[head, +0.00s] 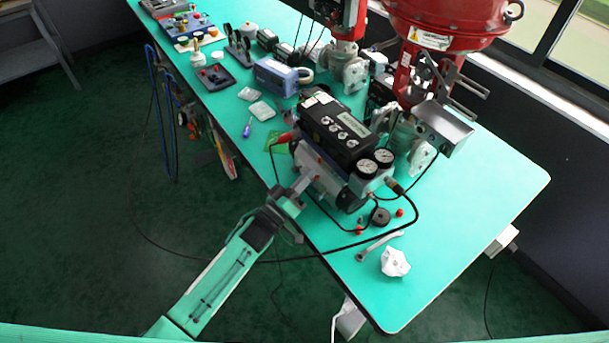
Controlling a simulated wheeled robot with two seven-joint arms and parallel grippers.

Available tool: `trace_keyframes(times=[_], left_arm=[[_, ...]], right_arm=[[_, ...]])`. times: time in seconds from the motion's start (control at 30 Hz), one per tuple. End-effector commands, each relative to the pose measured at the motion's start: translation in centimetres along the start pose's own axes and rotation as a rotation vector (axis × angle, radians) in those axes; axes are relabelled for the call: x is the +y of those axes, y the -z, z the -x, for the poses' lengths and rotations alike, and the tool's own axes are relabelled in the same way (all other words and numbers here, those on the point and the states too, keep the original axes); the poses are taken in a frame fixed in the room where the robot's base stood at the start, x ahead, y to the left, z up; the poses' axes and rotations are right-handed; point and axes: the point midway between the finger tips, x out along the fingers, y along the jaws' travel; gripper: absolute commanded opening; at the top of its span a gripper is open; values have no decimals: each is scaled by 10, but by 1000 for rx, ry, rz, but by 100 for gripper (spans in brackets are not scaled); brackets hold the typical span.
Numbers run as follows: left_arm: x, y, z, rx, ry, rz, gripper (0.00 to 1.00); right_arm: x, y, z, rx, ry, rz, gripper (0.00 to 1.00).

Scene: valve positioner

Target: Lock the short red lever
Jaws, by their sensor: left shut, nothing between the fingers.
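The black positioner (335,128) with two round gauges (377,160) sits on a grey metal body on the green table. A small red part (285,138), perhaps the short red lever, sticks out at its left side. Whether it is locked is too small to tell. My left gripper (302,182) is shut and empty, with its fingertips close to the left side of the grey body, below the red part. I cannot tell whether the fingertips touch the body. My right gripper is out of view.
Black cables loop around the positioner's front and over the table edge. Red caps (358,231), a wrench (378,246) and a crumpled white cloth (395,262) lie in front. A large red actuator (440,25) stands behind. The table's right end is clear.

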Motion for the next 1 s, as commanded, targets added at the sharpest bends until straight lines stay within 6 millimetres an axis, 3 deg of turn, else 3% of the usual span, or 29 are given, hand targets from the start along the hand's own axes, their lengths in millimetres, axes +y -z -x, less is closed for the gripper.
trace_keyframes(times=[1.0], left_arm=[[0, -6, 2, -1, -54, -151, 0]], right_arm=[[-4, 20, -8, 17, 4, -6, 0]])
